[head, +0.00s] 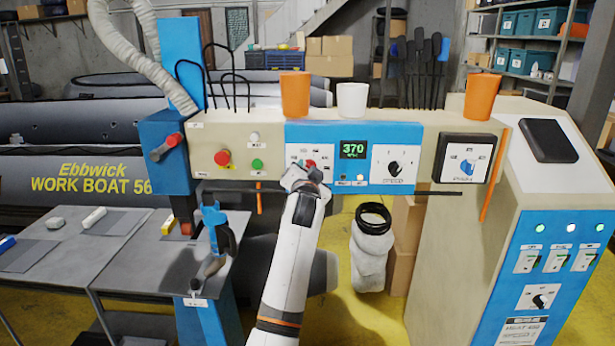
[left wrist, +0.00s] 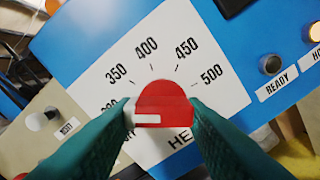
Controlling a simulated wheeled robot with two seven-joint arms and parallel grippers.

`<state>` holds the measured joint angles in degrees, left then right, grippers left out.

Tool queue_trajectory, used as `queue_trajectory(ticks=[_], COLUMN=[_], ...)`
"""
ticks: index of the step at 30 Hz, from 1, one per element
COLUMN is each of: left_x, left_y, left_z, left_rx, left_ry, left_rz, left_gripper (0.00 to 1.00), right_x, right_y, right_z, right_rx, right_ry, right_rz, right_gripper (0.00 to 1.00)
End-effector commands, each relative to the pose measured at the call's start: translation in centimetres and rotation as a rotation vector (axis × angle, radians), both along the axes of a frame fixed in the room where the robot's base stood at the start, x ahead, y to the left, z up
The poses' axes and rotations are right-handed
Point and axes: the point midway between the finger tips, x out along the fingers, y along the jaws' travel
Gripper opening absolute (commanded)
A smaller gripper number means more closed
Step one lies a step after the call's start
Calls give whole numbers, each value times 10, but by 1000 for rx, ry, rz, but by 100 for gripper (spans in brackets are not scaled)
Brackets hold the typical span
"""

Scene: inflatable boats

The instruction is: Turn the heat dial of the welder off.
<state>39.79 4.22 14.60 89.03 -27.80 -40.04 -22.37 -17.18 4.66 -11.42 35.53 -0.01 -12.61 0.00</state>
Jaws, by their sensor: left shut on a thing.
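The red heat dial (left wrist: 163,98) sits on a white scale plate marked 350 to 500 in the left wrist view. Its white pointer stripe points to the left, below the 350 mark. In the head view a bit of the dial (head: 311,163) shows above my left gripper (head: 306,178). My left gripper is shut on the dial, with one dark green finger on each side. The welder's blue control panel (head: 300,133) has a green display (head: 353,149) reading 370. My right gripper is not in view.
The speed dial (head: 394,168) is right of the display. A red button (head: 222,157) and a green button (head: 257,163) are to the left. Orange cups (head: 295,94) and a white cup (head: 352,99) stand on top. A grey table (head: 120,250) lies at left.

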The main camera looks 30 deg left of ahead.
Motion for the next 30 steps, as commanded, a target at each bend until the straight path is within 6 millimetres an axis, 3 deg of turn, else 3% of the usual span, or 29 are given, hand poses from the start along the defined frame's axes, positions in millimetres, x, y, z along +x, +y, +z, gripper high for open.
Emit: queue_trajectory(ticks=[18, 30], left_x=[1, 2], left_y=[-2, -3], left_z=[-5, -5], left_rx=[-489, -682], left_ry=[-295, -412], left_rz=[0, 2], left_gripper=[15, 15], right_x=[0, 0], right_y=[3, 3], right_z=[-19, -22], right_rx=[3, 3], right_ry=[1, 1], right_rz=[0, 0], right_gripper=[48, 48])
